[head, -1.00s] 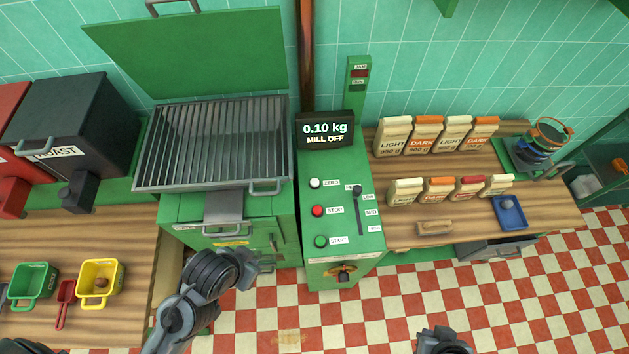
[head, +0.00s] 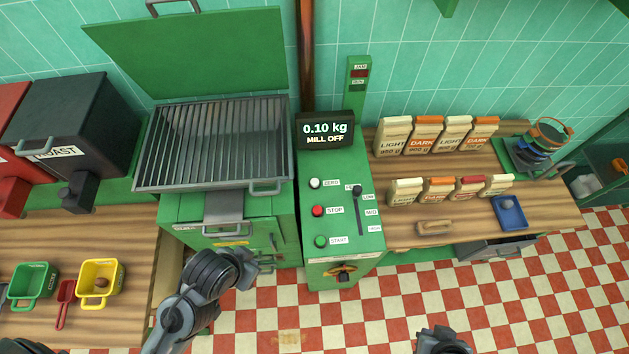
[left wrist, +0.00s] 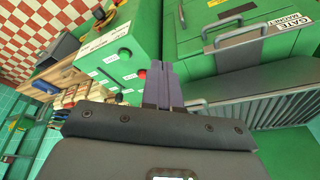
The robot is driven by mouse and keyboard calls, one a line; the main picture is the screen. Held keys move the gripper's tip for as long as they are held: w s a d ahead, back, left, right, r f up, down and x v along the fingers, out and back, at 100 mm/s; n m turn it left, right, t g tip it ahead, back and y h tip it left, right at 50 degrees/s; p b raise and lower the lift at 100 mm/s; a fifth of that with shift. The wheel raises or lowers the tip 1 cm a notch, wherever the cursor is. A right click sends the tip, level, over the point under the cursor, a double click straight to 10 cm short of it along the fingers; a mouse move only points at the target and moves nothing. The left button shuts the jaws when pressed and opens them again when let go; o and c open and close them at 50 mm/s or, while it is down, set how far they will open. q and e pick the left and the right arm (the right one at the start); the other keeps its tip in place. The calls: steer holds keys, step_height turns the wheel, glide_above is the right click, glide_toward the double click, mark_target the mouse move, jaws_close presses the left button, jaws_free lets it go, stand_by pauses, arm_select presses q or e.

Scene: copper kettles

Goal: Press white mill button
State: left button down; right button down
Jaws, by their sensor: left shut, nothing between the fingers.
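The white button (head: 315,183) is on the sloped top of the green mill cabinet (head: 340,225), beside a label reading ZERO. Below it are the red STOP button (head: 317,211) and the green START button (head: 320,241). My left gripper (head: 268,262) is in front of the machine, left of and lower in the picture than the buttons, apart from them. In the left wrist view its fingers (left wrist: 157,75) are together with nothing between them, and the red button shows beside them. I cannot make out the white button there.
The display (head: 325,131) reads 0.10 kg, MILL OFF. A slider (head: 358,210) sits right of the buttons. The grated hopper (head: 212,145) with its raised lid stands left of the panel. Bags and a blue tray (head: 510,212) stand on the right counter.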

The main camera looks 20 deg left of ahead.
stand_by(0.7)
arm_select(q)
steer(key=w+d+f+m+t+b, duration=0.1)
steer(key=w+d+f+b, duration=0.2)
steer(key=w, duration=0.4)
steer(key=w+d+f+b, duration=0.3)
steer(key=w+f+b, duration=0.1)
steer(key=w, duration=0.3)
steer(key=w+d+f+m+t+b, duration=0.1)
steer(key=w+d+f+b, duration=0.2)
steer(key=w, duration=0.4)
steer(key=w+a+t+y+b, duration=0.1)
steer(key=w+a+y+b, duration=0.1)
steer(key=w, duration=0.6)
steer(key=w+a+n+t+y+b, duration=0.1)
steer(key=w+a+y+b, duration=0.2)
steer(key=w, duration=0.5)
steer(key=shift+w+a+r+b, duration=0.15)
steer(key=shift+a+r+b, duration=0.25)
steer(key=shift+a, duration=0.35)
steer(key=shift+f, duration=0.25)
